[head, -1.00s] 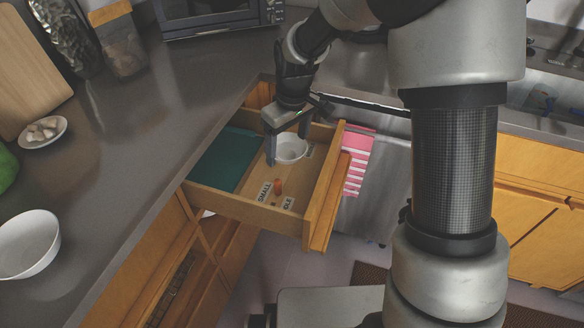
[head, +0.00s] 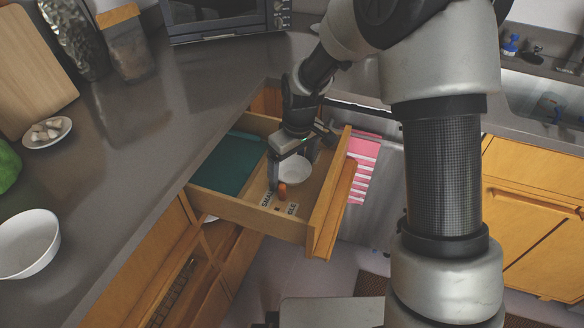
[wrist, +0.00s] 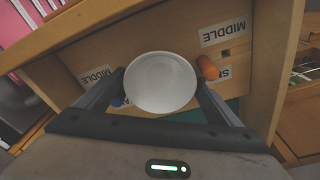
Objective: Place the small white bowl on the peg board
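The small white bowl (head: 293,170) is inside the open drawer, over its wooden floor, upright. My gripper (head: 292,168) reaches down into the drawer from above, with a finger on either side of the bowl. In the wrist view the bowl (wrist: 160,82) sits between my two fingers (wrist: 160,90), which meet its sides. Whether the bowl's base touches the floor cannot be told. The peg board (wrist: 130,48) is the light wooden drawer floor with MIDDLE labels and an orange peg (wrist: 207,68); the peg also shows in the head view (head: 282,190).
A teal sheet (head: 228,163) lies in the drawer's left part. The drawer front (head: 333,205) stands on the right. A larger white bowl (head: 28,243) and a small dish (head: 47,133) are on the grey counter (head: 140,150). A pink striped towel (head: 363,165) hangs beyond the drawer.

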